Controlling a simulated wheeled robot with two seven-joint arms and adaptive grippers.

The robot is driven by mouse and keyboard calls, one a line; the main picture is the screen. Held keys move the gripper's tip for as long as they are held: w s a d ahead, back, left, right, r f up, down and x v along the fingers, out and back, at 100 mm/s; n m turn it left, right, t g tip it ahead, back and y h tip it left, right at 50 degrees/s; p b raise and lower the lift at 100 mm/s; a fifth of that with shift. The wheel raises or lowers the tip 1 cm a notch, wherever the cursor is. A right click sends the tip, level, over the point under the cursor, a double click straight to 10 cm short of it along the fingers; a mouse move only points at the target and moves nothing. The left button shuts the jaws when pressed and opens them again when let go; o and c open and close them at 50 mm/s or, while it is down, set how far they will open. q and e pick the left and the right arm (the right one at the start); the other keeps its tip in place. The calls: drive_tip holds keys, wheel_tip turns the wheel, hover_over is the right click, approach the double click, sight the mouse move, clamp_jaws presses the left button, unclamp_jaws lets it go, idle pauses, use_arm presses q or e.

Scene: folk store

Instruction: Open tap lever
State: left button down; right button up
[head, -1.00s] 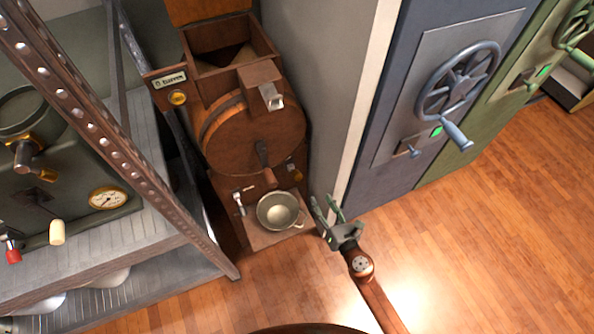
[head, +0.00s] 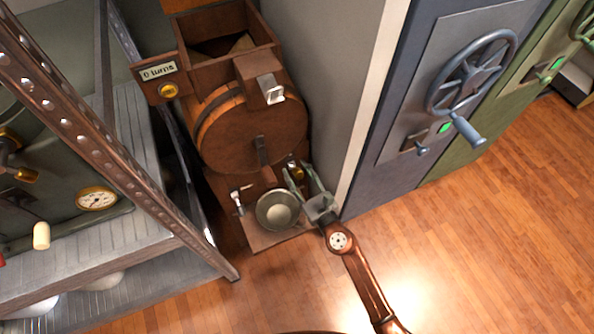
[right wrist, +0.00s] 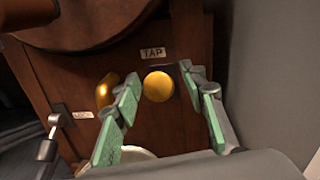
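A wooden barrel machine (head: 225,133) stands by the wall. In the right wrist view a round gold knob (right wrist: 158,87) sits under a plate marked TAP (right wrist: 153,53). The knob appears between the fingertips of my right gripper (right wrist: 160,75), with no clear contact. The right gripper (head: 297,174) is open, right of the metal bowl (head: 268,222) at the machine's foot. A second gold part (right wrist: 104,92) is partly hidden by the left finger. My left gripper is out of view.
A small lever (head: 237,199) is left of the bowl; a crank handle (head: 263,152) hangs on the barrel front. A metal rack (head: 150,195) stands left. A blue door with a wheel (head: 470,72) is right. The floor in front is clear.

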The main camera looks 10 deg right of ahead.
drive_tip(key=shift+c, duration=0.2)
clamp_jaws()
idle(0.3)
